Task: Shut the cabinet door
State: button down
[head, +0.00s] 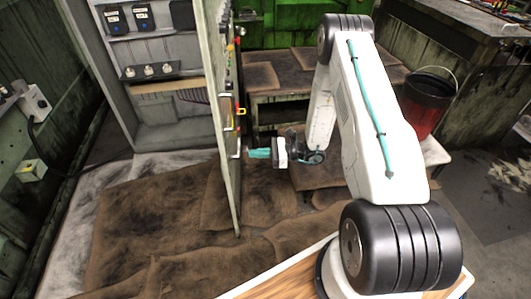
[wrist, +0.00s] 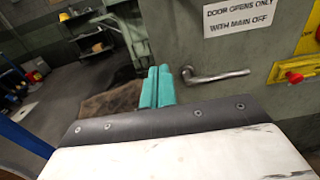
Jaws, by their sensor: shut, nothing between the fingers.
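The cabinet (head: 185,140) stands at the left in the head view with its front open. Its grey door (head: 228,130) stands swung out, seen nearly edge-on. My gripper (head: 260,153) is on the right of the door, close to its outer face. In the wrist view the door (wrist: 190,45) fills the right side, with a lever handle (wrist: 220,76) and a printed sign (wrist: 240,15). The teal fingers of my gripper (wrist: 157,87) are together and empty, just left of the handle near the door's edge. I cannot tell whether they touch the door.
A workbench (head: 285,80) stands behind my arm, with a black and red bucket (head: 425,100) to its right. Brown sheeting (head: 150,215) covers the floor before the cabinet. A red knob (wrist: 293,77) on a yellow plate sticks out from the door.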

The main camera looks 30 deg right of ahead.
jog(key=x, duration=0.8)
